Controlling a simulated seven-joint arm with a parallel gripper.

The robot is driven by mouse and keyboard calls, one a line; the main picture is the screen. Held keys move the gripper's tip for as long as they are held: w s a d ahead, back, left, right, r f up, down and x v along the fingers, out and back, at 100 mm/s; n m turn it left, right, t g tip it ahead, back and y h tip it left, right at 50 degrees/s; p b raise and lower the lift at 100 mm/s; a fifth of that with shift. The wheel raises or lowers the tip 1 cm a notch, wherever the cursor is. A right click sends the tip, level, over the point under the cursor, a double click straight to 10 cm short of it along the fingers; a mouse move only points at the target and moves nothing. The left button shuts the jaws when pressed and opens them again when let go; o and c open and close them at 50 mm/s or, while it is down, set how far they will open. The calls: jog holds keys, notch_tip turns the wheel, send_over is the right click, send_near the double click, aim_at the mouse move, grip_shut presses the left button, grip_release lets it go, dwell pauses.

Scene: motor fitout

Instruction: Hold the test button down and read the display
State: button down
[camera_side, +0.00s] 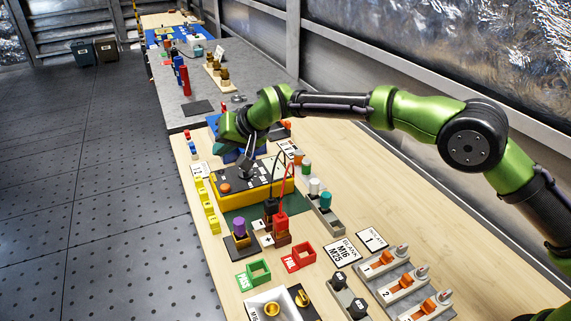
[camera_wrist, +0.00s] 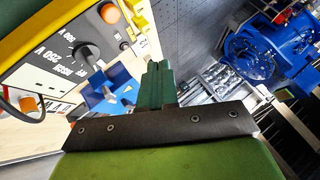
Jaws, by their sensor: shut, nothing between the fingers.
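The yellow tester (camera_side: 277,189) with a dark top panel lies on the bench in the side view. Its orange round button (camera_side: 226,187) is near the panel's left end. In the wrist view, the tester's yellow rim (camera_wrist: 55,28) and panel fill the upper left, with a dark knob (camera_wrist: 87,54) by "250 V" and "500" marks and the orange button (camera_wrist: 109,13) near the top. My gripper (camera_side: 246,170) is shut and empty, low over the panel; its fingers (camera_wrist: 158,80) look apart from the button. No readable display shows.
Red and black leads run from the tester to plugs (camera_side: 280,222). Yellow blocks (camera_side: 207,205) line the left edge. A purple-topped post (camera_side: 239,232) and green and red trays (camera_side: 299,257) stand in front. A blue motor (camera_wrist: 262,55) shows in the wrist view.

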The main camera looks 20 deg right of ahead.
aim_at(228, 187)
notch_tip(228, 187, down, 7)
jog(key=shift+f, duration=0.2)
jog(key=shift+f, duration=0.15)
dwell(2.1)
jog(key=shift+f, duration=0.3)
jog(key=shift+f, duration=0.55)
dwell(1.5)
jog(key=shift+r, duration=0.1)
dwell(0.4)
jog(key=shift+r, duration=0.9)
jog(key=shift+r, duration=2.5)
